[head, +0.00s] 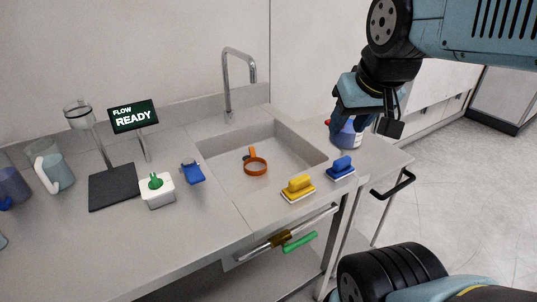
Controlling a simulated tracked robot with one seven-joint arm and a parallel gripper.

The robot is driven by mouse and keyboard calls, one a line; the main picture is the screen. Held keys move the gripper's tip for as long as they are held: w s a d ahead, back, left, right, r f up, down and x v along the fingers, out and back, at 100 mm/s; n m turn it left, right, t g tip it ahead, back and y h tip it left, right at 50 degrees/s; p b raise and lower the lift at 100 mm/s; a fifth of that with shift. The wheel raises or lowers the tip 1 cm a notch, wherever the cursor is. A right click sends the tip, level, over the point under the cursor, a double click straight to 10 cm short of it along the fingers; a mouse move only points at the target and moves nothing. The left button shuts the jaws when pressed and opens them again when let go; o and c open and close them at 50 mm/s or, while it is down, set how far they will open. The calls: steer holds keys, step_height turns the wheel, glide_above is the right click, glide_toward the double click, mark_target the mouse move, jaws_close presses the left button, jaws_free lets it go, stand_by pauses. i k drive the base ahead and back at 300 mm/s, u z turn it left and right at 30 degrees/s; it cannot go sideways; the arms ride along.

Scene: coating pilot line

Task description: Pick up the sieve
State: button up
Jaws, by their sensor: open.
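The sieve appears to be the orange ring (256,173) with a short orange handle, lying in the sink basin (290,148) near its left side. A small blue patch shows at the handle; I cannot tell what it is. My gripper (367,128) is up at the right, over the right end of the counter and well apart from the orange ring. It is open, and I see nothing held in it. It partly covers a bottle (346,137) with blue and red parts.
A tap (228,90) rises behind the sink. Yellow (298,186) and blue (341,168) brushes sit along its front right edge. Left of it are a blue item (193,173), a white tub (158,194), a dark plate (112,190), a display (134,117) and a jug (58,172).

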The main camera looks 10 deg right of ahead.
mark_target(253, 166)
steer(key=u, duration=0.35)
steer(key=i, duration=0.15)
steer(key=z, duration=2.7)
steer(key=k, duration=2.05)
steer(key=u, duration=0.8)
steer(key=i, duration=1)
